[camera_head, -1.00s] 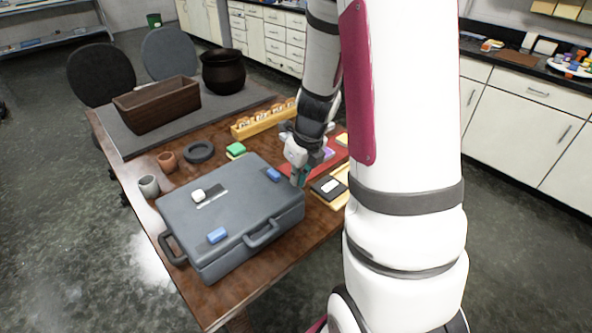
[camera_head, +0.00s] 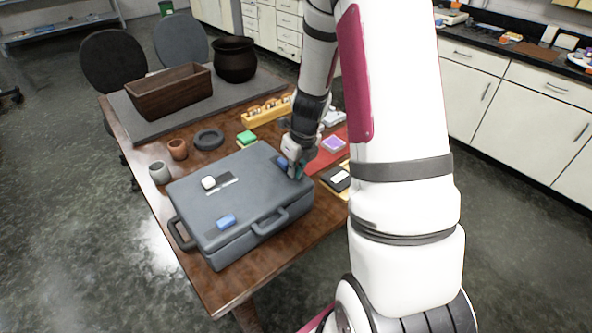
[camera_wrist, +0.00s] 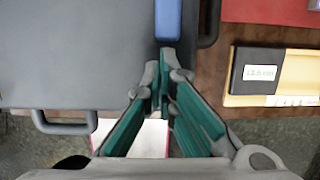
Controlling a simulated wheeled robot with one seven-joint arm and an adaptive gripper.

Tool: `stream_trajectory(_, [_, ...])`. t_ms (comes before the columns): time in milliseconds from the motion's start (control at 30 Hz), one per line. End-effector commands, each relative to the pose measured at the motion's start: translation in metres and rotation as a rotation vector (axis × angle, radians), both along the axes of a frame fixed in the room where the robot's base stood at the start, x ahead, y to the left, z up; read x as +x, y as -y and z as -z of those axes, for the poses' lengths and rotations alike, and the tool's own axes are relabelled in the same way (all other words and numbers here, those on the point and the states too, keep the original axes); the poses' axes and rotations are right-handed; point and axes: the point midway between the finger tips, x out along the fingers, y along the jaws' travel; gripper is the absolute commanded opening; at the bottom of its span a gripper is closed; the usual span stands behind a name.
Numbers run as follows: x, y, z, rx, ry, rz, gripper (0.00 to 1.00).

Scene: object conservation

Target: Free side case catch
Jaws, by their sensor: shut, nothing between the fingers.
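A closed grey case (camera_head: 245,190) lies flat on the brown wooden table. It has a blue catch (camera_head: 226,222) on its lid near the front handle and another blue catch (camera_head: 281,162) near the right end, partly hidden by my gripper. A small white knob (camera_head: 208,183) sits beside a pale strip on the lid. My gripper (camera_head: 296,174) is shut and empty, pointing down at the case's right end. In the wrist view my fingertips (camera_wrist: 166,60) are together just below the end of a blue catch (camera_wrist: 168,18). I cannot tell whether they touch it.
A dark notebook-like block (camera_head: 338,178) on a yellow tray and a red mat (camera_head: 325,158) lie right of the case. A black ring (camera_head: 208,139), small pots (camera_head: 159,172), a wooden planter (camera_head: 170,92) and a dark pot (camera_head: 235,60) stand behind.

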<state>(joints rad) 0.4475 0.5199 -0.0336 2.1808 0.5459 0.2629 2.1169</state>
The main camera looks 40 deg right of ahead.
Motion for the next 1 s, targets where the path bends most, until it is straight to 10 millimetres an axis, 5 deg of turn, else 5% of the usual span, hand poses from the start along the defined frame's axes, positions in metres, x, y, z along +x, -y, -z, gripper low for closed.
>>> stream_trajectory(500, [0.037,-0.002,0.001,0.0,0.001,-0.002,0.0])
stream_trajectory(1000, [0.037,0.001,0.0,-0.001,0.002,0.0,0.0])
